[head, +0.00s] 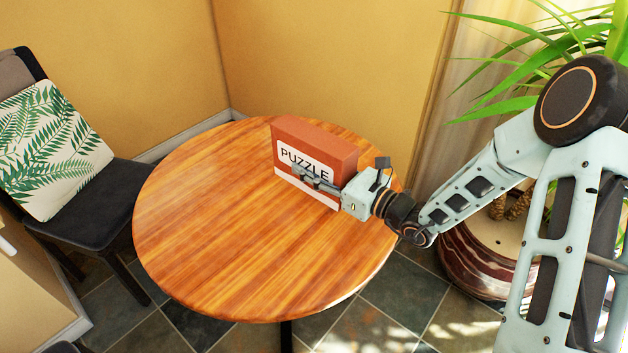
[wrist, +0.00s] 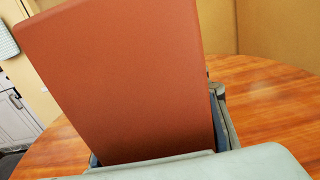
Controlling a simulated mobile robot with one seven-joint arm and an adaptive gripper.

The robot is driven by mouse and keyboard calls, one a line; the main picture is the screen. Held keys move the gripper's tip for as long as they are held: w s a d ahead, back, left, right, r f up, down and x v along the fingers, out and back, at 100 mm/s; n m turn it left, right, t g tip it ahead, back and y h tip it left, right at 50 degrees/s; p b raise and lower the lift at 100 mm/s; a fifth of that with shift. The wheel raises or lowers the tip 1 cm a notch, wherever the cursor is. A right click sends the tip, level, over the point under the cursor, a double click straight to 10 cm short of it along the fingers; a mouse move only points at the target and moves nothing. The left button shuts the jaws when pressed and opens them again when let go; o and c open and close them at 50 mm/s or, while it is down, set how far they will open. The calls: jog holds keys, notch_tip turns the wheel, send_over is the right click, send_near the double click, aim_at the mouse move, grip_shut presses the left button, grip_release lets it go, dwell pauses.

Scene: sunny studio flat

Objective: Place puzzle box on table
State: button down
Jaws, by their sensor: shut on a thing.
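The puzzle box (head: 318,138) is red-brown with a white "PUZZLE" label, and it stands upright on edge at the right back part of the round wooden table (head: 210,230). My gripper (head: 318,180) is shut on the box from its right end, with one finger across the label side. In the wrist view the box's plain red-brown face (wrist: 125,80) fills the middle, between the fingers. The table top (wrist: 270,110) shows behind it. I cannot tell whether the box's lower edge touches the table or hangs just above it.
A dark chair (head: 90,190) with a leaf-print cushion (head: 50,145) stands left of the table. A potted plant (head: 480,250) is at the right, behind my arm. Yellow walls (head: 330,55) close in the back. The table's left and front are bare.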

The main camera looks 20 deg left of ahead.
jog(key=shift+w+a+f+b, duration=0.15)
jog(key=shift+w+f+b, duration=0.15)
jog(key=shift+w+f, duration=0.75)
jog(key=shift+f+b, duration=0.6)
jog(key=shift+f, duration=1)
jog(key=shift+f, duration=0.15)
jog(key=c, duration=1.1)
grip_release()
jog(key=shift+d, duration=0.2)
jog(key=p+v, duration=0.1)
jog(key=v, duration=1)
jog(key=shift+s+d+p, duration=0.15)
jog(key=shift+d+p, duration=0.2)
jog(key=shift+p, duration=0.05)
